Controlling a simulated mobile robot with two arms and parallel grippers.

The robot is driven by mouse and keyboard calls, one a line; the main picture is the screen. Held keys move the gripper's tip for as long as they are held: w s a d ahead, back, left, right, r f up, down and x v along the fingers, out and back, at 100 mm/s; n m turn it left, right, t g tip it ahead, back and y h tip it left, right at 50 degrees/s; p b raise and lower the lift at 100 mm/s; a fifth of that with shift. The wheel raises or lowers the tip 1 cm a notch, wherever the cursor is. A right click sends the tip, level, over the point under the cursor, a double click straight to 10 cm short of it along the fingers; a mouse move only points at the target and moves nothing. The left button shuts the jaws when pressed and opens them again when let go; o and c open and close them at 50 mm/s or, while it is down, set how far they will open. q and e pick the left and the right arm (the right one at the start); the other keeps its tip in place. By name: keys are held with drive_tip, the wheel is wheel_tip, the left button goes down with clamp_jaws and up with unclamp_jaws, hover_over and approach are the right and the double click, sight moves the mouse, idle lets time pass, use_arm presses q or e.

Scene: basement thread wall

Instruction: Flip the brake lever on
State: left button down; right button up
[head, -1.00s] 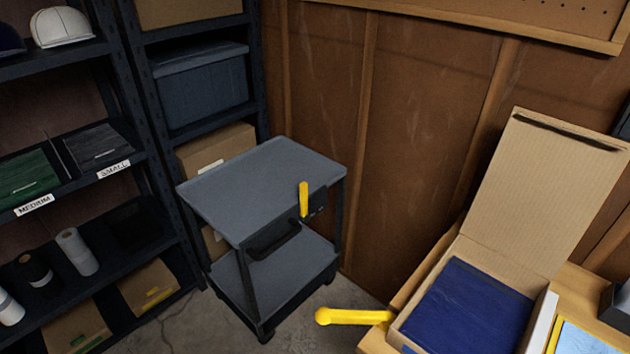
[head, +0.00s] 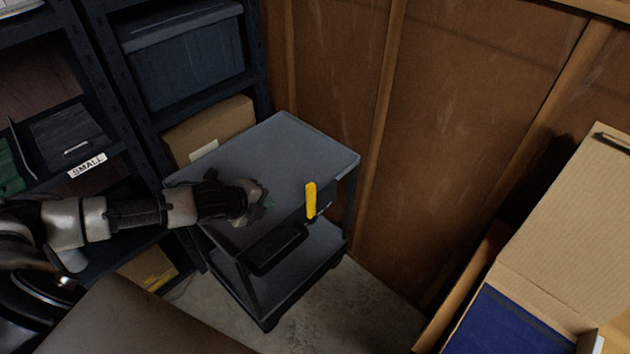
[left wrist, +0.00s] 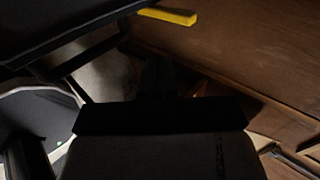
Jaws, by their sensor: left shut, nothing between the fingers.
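The yellow brake lever (head: 311,200) stands upright at the right front corner of a grey two-shelf cart (head: 290,150). In the left wrist view the lever (left wrist: 168,16) shows at the top, apart from my gripper. My left gripper (head: 262,194) is over the cart's top near its front edge, to the left of the lever and not touching it. It is shut and empty. In the left wrist view the gripper (left wrist: 158,75) is dark and hard to make out. My right gripper is not in view.
Dark shelving with a grey bin (head: 185,55) and a cardboard box (head: 210,133) stands behind and left of the cart. A brown wood wall (head: 450,110) is behind. An open carton (head: 565,220) with blue contents is at right. Bare floor (head: 360,305) lies between.

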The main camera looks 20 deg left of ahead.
use_arm(q)
drive_tip(key=p, duration=0.1)
approach(308, 195)
drive_tip(key=x, duration=0.5)
drive_tip(key=shift+s+a+f, duration=0.1)
drive_tip(key=shift+a+f, duration=0.05)
drive_tip(key=shift+f, duration=0.45)
drive_tip(key=shift+w+d+f, duration=0.1)
drive_tip(key=shift+w+d, duration=0.1)
drive_tip(key=shift+w, duration=0.5)
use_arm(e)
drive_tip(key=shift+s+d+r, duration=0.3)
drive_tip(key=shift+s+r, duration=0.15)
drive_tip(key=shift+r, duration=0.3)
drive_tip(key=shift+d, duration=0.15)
use_arm(q)
drive_tip(key=shift+d+p, duration=0.1)
drive_tip(key=shift+p, duration=0.2)
